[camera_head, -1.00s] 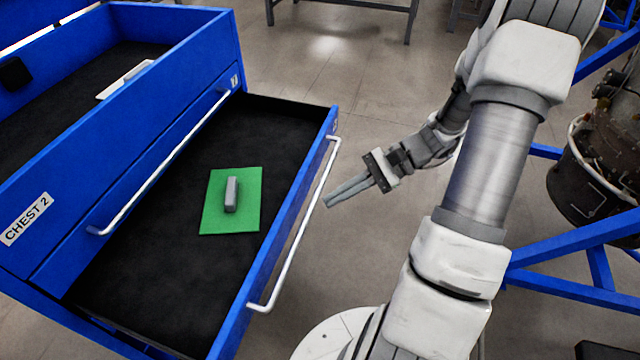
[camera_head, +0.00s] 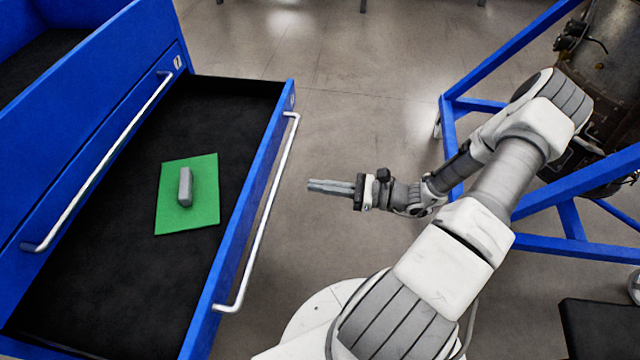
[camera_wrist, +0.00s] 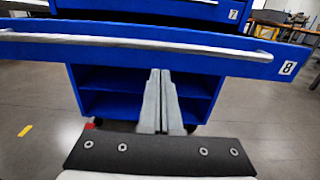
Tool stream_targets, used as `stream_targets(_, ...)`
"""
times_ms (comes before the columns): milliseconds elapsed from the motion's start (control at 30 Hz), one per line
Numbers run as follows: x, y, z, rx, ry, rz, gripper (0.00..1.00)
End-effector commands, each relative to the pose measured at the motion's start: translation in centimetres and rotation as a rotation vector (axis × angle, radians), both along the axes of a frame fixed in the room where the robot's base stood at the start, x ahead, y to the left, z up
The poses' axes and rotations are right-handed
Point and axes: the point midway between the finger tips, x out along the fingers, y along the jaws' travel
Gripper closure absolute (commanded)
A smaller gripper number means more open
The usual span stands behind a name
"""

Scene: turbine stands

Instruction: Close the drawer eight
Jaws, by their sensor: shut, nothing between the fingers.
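Drawer eight (camera_head: 240,225) is a blue drawer pulled open from the chest, with a black-lined floor and a white bar handle (camera_head: 268,215) on its front. In the wrist view its front (camera_wrist: 150,55) carries the label 8 and the handle (camera_wrist: 140,42) runs across. A green mat (camera_head: 205,205) with a grey block (camera_head: 185,187) on it lies inside the drawer. My gripper (camera_head: 310,186) is shut and empty, a short way right of the handle, pointing at the drawer front without touching. In the wrist view the fingers (camera_wrist: 160,75) point toward the drawer.
The chest's drawer seven (camera_head: 110,150) above is shut, with its own handle. A blue turbine stand (camera_head: 470,105) holding a dark engine part stands at the right. A black object (camera_head: 600,328) is at the lower right.

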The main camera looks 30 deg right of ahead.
Motion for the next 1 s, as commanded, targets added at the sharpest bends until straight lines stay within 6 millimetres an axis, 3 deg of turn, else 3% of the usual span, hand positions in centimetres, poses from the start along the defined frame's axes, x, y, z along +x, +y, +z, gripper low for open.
stream_targets(200, 2.8, 4.1, -0.2, 0.001, 0.0, 0.005, 1.0)
stream_targets(433, 5.2, 7.3, -0.1, 0.002, 0.0, 0.004, 1.0)
stream_targets(633, 6.1, 8.6, 0.0, 0.001, -0.001, 0.002, 1.0)
stream_targets(1000, 6.3, 8.7, 0.0, -0.001, 0.001, 0.001, 1.0)
